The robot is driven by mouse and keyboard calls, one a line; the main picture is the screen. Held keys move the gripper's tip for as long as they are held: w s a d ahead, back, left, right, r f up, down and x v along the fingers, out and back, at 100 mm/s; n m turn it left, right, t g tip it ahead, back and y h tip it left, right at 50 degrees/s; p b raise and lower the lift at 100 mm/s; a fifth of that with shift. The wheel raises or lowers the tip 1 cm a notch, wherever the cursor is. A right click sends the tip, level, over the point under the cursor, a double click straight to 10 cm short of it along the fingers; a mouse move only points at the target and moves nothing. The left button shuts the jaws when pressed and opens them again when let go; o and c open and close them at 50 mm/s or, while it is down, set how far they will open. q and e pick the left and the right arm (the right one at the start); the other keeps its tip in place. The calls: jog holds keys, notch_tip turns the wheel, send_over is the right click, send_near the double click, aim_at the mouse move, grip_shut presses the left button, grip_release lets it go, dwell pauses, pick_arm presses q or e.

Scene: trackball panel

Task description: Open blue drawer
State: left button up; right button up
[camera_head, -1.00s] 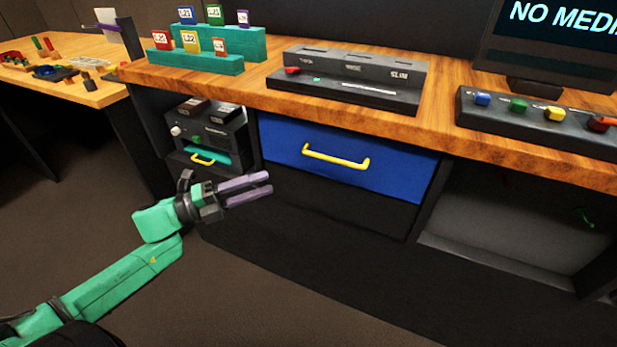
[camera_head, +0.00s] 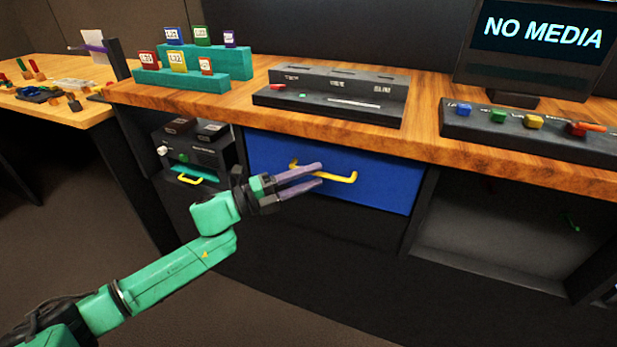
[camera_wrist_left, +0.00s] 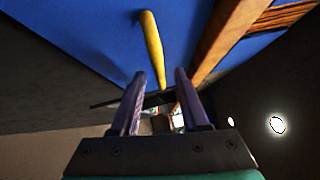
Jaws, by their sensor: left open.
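The blue drawer (camera_head: 385,192) is set under the wooden desk top and is shut, its front level with the cabinet. Its yellow bar handle (camera_head: 341,177) runs across the front. My left gripper (camera_head: 320,176) is open, with its two purple fingers in front of the handle in the head view, hiding part of it. In the left wrist view the yellow handle (camera_wrist_left: 152,48) lies beyond the fingertips (camera_wrist_left: 160,78), roughly in line with the gap between them. I cannot tell whether the fingers touch the handle. My right gripper is not in view.
The desk top (camera_head: 430,125) overhangs the drawer. A black device with a smaller yellow handle (camera_head: 190,179) sits in the bay to the left. An open bay (camera_head: 490,225) lies to the right. The floor in front is clear.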

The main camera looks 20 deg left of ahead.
pick_arm(q)
jog(key=shift+c, duration=0.3)
grip_shut()
dwell(1.1)
